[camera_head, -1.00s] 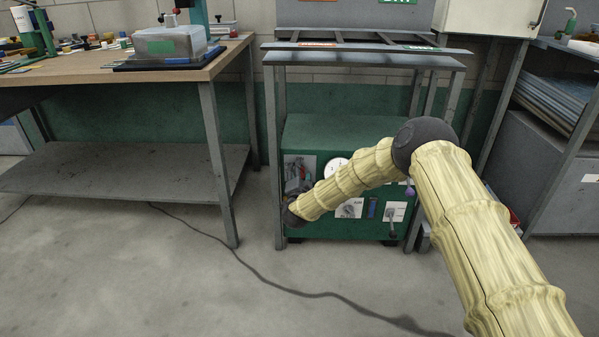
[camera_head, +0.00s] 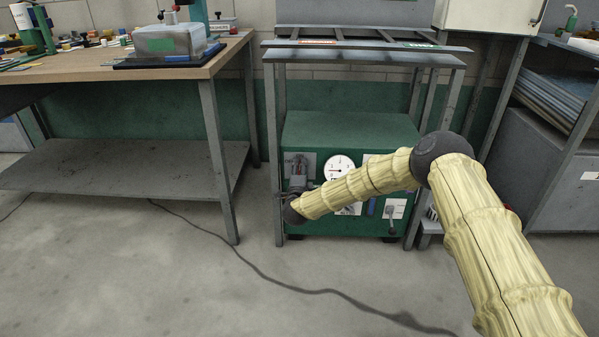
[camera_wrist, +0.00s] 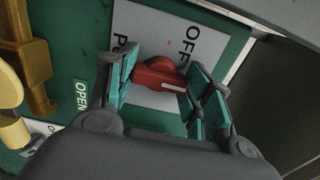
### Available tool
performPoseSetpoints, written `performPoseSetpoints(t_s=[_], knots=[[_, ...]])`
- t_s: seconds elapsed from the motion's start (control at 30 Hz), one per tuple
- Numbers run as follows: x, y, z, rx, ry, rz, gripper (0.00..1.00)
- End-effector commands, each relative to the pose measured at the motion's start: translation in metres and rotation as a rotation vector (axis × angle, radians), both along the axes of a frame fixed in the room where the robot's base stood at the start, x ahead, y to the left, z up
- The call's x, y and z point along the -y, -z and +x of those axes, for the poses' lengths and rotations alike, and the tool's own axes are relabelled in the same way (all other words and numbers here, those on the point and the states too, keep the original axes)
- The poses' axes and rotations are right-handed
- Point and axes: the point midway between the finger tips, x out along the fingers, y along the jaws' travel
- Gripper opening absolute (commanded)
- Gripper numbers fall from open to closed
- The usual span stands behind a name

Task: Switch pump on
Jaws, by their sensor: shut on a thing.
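The pump is a green box (camera_head: 350,130) on the floor under the metal stand, with a round white gauge (camera_head: 338,168) on its front. A red rotary knob (camera_wrist: 158,76) sits on a pale plate (camera_wrist: 150,30) marked OFF, with another label partly hidden. My gripper (camera_wrist: 165,82) is shut on the red knob, one teal-padded finger on each side. In the head view my gripper (camera_head: 298,188) is at the left of the pump's front, where the knob is largely hidden. The knob's exact setting is hard to tell.
A metal stand leg (camera_head: 278,150) rises close to the left of my gripper. A yellow-brown pipe fitting (camera_wrist: 28,60) and an OPEN label (camera_wrist: 81,95) lie left in the wrist view. A workbench (camera_head: 130,72) stands left; a dark cable (camera_head: 260,280) crosses the floor.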

Motion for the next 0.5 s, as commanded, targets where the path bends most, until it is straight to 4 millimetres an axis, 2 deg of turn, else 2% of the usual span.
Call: performPoseSetpoints(t_s=[0.4,0.43,0.5], knots=[[-0.0009,0.0012,-0.0008,-0.002,-0.001,0.006,0.27],[-0.0008,0.0012,-0.0008,-0.002,-0.001,0.006,0.56],[-0.0007,0.0012,-0.0007,-0.002,-0.001,0.006,0.69]])
